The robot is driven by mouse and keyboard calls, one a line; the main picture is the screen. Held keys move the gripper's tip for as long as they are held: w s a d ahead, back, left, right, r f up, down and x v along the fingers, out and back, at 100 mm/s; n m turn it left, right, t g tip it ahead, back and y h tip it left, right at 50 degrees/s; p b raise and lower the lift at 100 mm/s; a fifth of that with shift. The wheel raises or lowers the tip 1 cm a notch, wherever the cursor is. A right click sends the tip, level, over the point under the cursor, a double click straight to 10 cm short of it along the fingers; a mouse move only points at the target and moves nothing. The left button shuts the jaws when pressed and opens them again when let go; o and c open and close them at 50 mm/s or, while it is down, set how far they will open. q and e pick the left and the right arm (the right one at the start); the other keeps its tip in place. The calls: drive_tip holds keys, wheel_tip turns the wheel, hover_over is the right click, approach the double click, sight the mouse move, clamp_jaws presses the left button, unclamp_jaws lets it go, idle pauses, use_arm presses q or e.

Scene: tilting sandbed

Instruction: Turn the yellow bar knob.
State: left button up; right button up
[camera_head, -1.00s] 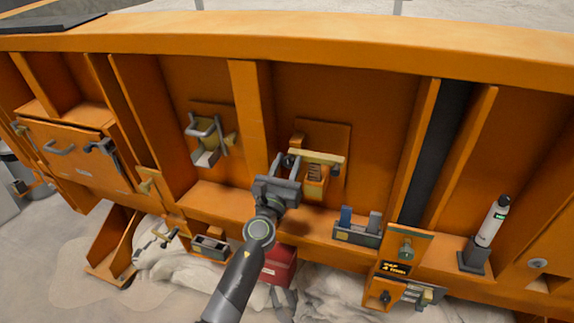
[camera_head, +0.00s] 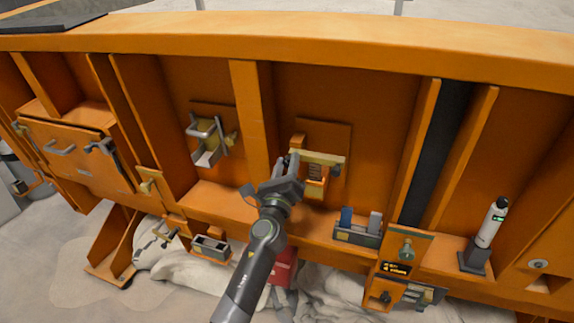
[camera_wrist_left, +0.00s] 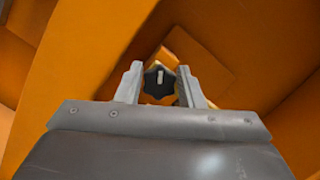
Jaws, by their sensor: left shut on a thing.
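A yellow bar (camera_head: 318,158) is mounted across an orange plate on the middle panel. In the left wrist view a dark lobed knob (camera_wrist_left: 159,79) with a pale mark on its face sits between my left fingers, in front of a yellow part. My left gripper (camera_head: 288,165) is at the bar's left end and is shut on this knob; it also shows in the left wrist view (camera_wrist_left: 160,86). In the head view the fingers mostly hide the knob. A second small dark knob (camera_head: 337,170) shows at the bar's right end. My right gripper is not in view.
A grey-handled latch (camera_head: 205,135) is on the panel to the left, past an upright orange rib (camera_head: 252,110). A holder with blue and grey pieces (camera_head: 358,228) stands on the ledge right of my arm. A white cylinder (camera_head: 490,222) stands farther right.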

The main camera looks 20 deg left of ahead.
use_arm(q)
drive_tip(key=n+y, duration=0.1)
drive_tip(key=n, duration=0.3)
drive_tip(key=shift+n+g, duration=0.3)
drive_tip(key=shift+g, duration=0.1)
drive_tip(key=n, duration=0.4)
drive_tip(key=shift+a+f+g+y+p, duration=0.1)
drive_tip(key=shift+f+g+y+p, duration=0.05)
drive_tip(key=shift+g+y+p, duration=0.2)
drive_tip(key=n+g+p, duration=0.1)
drive_tip(key=n, duration=0.5)
drive_tip(key=shift+f, duration=0.1)
drive_tip(key=n+p, duration=0.1)
drive_tip(key=n, duration=0.2)
drive_tip(key=n+g+h+p, duration=0.1)
drive_tip(key=n, duration=0.1)
drive_tip(key=shift+f+n+g+h, duration=0.15)
drive_tip(key=shift+n+g+h, duration=0.1)
drive_tip(key=shift+n, duration=0.15)
drive_tip(key=n+h+p, duration=0.1)
drive_tip(key=n, duration=0.3)
drive_tip(key=shift+f, duration=0.1)
drive_tip(key=shift+h, duration=0.3)
drive_tip(key=o, duration=0.7)
drive_tip(key=shift+c, duration=0.2)
drive_tip(key=shift+p, duration=0.3)
